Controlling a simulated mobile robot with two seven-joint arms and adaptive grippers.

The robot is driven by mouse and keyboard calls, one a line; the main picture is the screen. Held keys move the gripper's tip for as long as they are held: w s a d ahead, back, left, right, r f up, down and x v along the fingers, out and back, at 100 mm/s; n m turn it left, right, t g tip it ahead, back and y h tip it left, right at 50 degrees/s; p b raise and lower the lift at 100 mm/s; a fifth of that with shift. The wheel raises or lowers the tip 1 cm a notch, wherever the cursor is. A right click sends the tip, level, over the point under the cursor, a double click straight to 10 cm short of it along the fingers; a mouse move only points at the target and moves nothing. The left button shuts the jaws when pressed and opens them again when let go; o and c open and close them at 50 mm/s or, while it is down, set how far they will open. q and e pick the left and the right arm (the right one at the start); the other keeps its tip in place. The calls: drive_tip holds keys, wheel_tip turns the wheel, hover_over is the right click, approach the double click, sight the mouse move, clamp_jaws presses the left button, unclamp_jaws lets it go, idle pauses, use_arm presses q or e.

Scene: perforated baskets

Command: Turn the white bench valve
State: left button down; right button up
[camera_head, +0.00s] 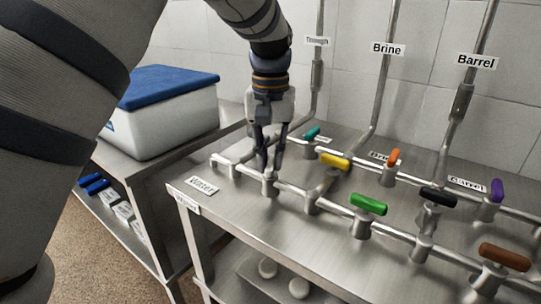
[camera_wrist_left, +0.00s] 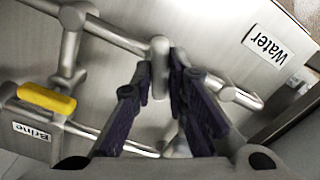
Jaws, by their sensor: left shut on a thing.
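The white bench valve has a pale, capsule-shaped handle (camera_wrist_left: 159,62), which lies between the finger pads in the left wrist view. In the head view its metal post (camera_head: 269,187) stands on the front pipe near the Water label (camera_head: 202,185), and the fingers mostly hide the handle. My left gripper (camera_head: 271,166) reaches down from above and is shut on this handle. It also shows in the left wrist view (camera_wrist_left: 165,85), with a finger on each side of the handle. My right gripper is not in view.
Other valves stand close by: yellow (camera_head: 335,161), teal (camera_head: 312,134), green (camera_head: 368,204), orange (camera_head: 394,157), black (camera_head: 437,197), purple (camera_head: 497,190) and brown (camera_head: 504,257). Upright pipes rise behind them. A white cooler with a blue lid (camera_head: 170,86) stands on the left table.

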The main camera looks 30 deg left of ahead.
sight(270, 161)
use_arm(q)
drive_tip(key=n, duration=1.2)
drive_tip(key=shift+n, duration=0.4)
idle(0.3)
drive_tip(key=c, duration=1.6)
unclamp_jaws()
wheel_tip(270, 161, up, 12)
drive_tip(key=shift+r, duration=0.1)
